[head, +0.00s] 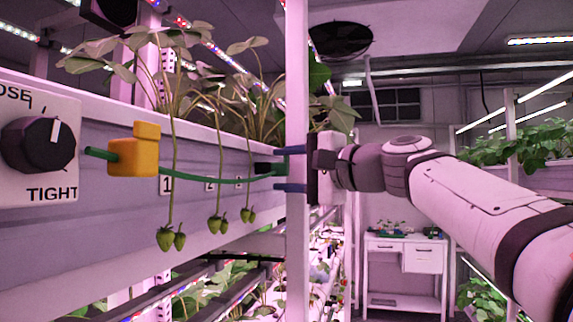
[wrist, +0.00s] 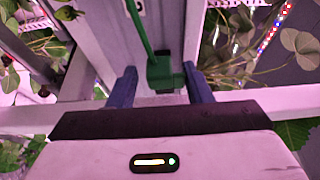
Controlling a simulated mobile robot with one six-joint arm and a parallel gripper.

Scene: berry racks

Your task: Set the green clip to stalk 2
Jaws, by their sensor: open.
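The green clip (wrist: 165,72) sits between the two blue fingers of my gripper (wrist: 160,88) in the wrist view, with a gap to the fingers on both sides. A green cord (wrist: 138,25) runs up from it. In the head view the cord (head: 220,181) sags along the gutter from the orange block to my gripper (head: 287,170), whose open fingers show beside a post. The number 2 label (head: 209,184) is on the gutter, partly covered by a hanging stalk (head: 219,150) with green berries. The number 1 label (head: 166,185) is to its left.
An orange block (head: 133,152) and a black knob (head: 38,145) marked TIGHT are on the gutter at left. A white cabinet (head: 405,260) stands behind.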

